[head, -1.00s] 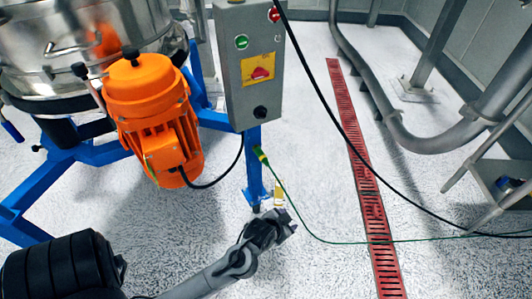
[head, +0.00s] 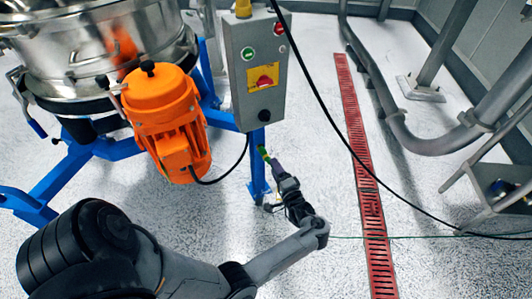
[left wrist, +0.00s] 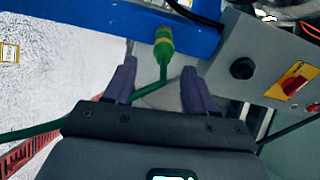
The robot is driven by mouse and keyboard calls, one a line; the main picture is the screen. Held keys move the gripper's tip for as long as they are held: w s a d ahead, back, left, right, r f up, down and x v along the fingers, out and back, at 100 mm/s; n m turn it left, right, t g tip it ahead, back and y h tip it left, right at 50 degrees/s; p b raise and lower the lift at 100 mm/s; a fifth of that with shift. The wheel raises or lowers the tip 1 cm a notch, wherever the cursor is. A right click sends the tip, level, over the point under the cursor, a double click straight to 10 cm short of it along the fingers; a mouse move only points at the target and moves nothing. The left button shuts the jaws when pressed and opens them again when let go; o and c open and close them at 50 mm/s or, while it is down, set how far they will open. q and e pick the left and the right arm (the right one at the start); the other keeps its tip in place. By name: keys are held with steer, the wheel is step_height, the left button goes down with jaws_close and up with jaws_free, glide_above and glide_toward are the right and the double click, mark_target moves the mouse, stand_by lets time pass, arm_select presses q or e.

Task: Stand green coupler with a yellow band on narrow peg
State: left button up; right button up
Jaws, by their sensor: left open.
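The green coupler with a yellow band (left wrist: 164,42) shows in the left wrist view against the blue post (left wrist: 75,19), with its green cable running down between my fingers. In the head view the coupler (head: 263,152) is a small green spot beside the blue post below the grey control box. My left gripper (left wrist: 160,78) is open, its two fingers on either side of the cable just below the coupler, not closed on it. In the head view my left gripper (head: 276,168) reaches the coupler from below right. I cannot make out the narrow peg. My right gripper is out of view.
The grey control box (head: 240,65) hangs just above the coupler. An orange motor (head: 165,115) and steel drum stand to the left. A black cable (head: 335,125) crosses in front. A red floor grate (head: 362,165) lies to the right, with open floor between.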

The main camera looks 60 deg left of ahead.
mark_target(267, 159)
arm_select(q)
steer(key=shift+s+d+m+g, duration=0.3)
steer(key=shift+s+d, duration=0.1)
steer(key=shift+a, duration=0.2)
steer(key=a, duration=0.6)
steer(key=shift+w+a+r+b, duration=0.15)
steer(key=shift+w+a+b, duration=0.1)
steer(key=shift+b, duration=0.15)
steer(key=shift+a, duration=1.1)
steer(key=shift+p, duration=0.6)
stand_by(0.4)
